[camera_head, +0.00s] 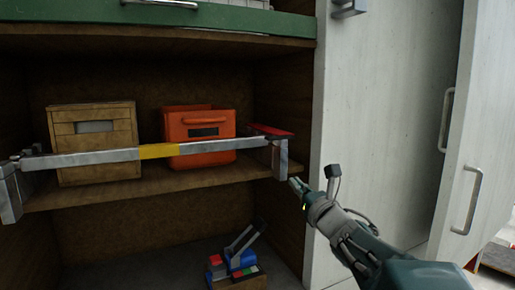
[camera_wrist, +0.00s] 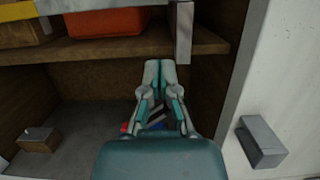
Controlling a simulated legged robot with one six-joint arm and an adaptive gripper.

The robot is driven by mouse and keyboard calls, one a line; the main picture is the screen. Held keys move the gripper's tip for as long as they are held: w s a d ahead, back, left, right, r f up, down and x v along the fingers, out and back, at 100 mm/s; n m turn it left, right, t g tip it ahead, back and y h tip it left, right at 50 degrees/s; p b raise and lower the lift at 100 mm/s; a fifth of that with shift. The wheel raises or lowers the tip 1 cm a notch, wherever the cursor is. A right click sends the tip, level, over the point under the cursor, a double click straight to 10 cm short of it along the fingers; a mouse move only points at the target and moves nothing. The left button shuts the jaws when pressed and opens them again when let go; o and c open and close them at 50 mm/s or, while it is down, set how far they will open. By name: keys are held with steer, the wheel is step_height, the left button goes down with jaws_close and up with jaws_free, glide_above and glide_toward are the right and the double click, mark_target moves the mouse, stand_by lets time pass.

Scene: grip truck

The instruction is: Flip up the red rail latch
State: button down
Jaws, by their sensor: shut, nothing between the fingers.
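The red rail latch (camera_head: 268,131) lies roughly flat at the right end of the metal rail (camera_head: 100,157), above the grey end bracket (camera_head: 281,158). The rail has a yellow band in its middle and runs across the front of the shelf. My gripper (camera_head: 296,184) is just below and to the right of the bracket, apart from the latch. In the wrist view my gripper (camera_wrist: 160,64) is shut and empty, pointing toward the shelf edge, left of the bracket's lower end (camera_wrist: 183,35). The red latch does not show in the wrist view.
A wooden box (camera_head: 95,125) and an orange crate (camera_head: 200,130) stand on the shelf (camera_head: 150,186) behind the rail. Blue and red tools (camera_head: 235,262) lie in the lower compartment. White cabinet doors (camera_head: 385,110) with handles stand to the right.

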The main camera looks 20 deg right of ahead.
steer(key=x, duration=0.9)
steer(key=shift+w+a, duration=0.1)
steer(key=shift+a, duration=0.05)
steer(key=r, duration=0.3)
steer(key=shift+w+r, duration=0.15)
steer(key=shift+w, duration=0.2)
steer(key=shift+r, duration=0.45)
steer(key=shift+w+m, duration=0.1)
steer(key=shift+m, duration=0.2)
